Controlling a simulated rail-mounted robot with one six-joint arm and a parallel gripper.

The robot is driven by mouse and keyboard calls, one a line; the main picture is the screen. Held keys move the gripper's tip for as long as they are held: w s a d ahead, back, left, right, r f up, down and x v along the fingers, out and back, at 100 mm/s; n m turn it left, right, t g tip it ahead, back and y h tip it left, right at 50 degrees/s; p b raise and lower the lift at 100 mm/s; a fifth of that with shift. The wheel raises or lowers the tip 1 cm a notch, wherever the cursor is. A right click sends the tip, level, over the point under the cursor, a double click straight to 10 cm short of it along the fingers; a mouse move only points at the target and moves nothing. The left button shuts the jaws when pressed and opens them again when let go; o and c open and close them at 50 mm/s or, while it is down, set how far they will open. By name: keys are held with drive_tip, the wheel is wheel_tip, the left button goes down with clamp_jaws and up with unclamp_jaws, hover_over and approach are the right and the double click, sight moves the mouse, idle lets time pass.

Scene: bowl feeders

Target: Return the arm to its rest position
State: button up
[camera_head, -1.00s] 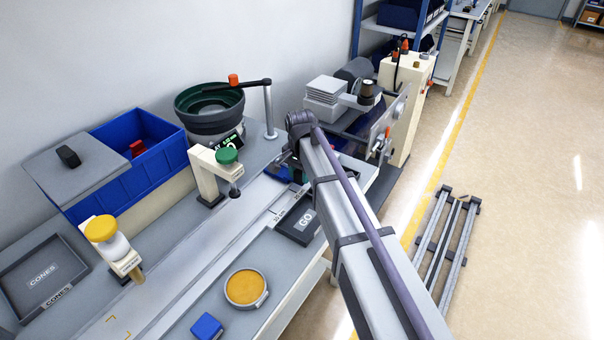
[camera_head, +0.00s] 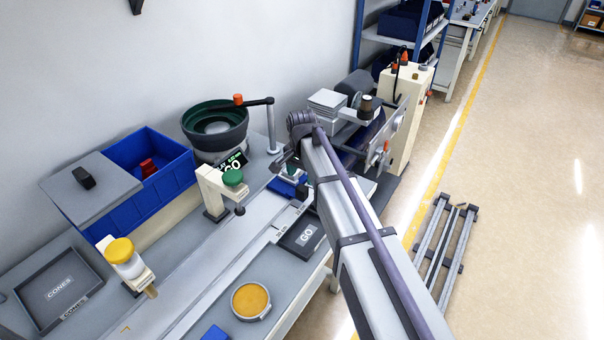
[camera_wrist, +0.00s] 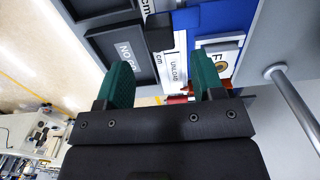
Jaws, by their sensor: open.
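My arm reaches from the lower right of the head view up to the bench. My gripper (camera_head: 282,166) is small and partly hidden there, over the bench between the green bowl feeder and the GO tray. In the wrist view my gripper (camera_wrist: 165,82) shows two green fingertips spread apart with nothing held between them. Beyond them are a white UNLOAD label (camera_wrist: 177,65), a blue surface (camera_wrist: 207,18) and a dark NO GO tray (camera_wrist: 122,50). A small red thing shows near the fingertips, partly hidden.
The green bowl feeder (camera_head: 213,142) with its post stands behind my gripper. A GO tray (camera_head: 300,238), a yellow-topped round dish (camera_head: 250,301), a blue bin (camera_head: 150,185) and a CONES tray (camera_head: 60,284) are on the bench. The floor at right is largely clear, apart from a rail frame (camera_head: 445,245).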

wheel_tip(320, 180, up, 4)
drive_tip(key=shift+f+p, duration=0.1)
drive_tip(key=shift+p, duration=0.9)
drive_tip(key=shift+f, duration=0.1)
drive_tip(key=s+d+n, duration=0.3)
drive_tip(key=s+d, duration=0.3)
drive_tip(key=s, duration=0.5)
drive_tip(key=s+d+n, duration=0.4)
drive_tip(key=s+d, duration=0.2)
drive_tip(key=s, duration=0.5)
drive_tip(key=shift+s+n, duration=0.3)
drive_tip(key=shift+s, duration=0.05)
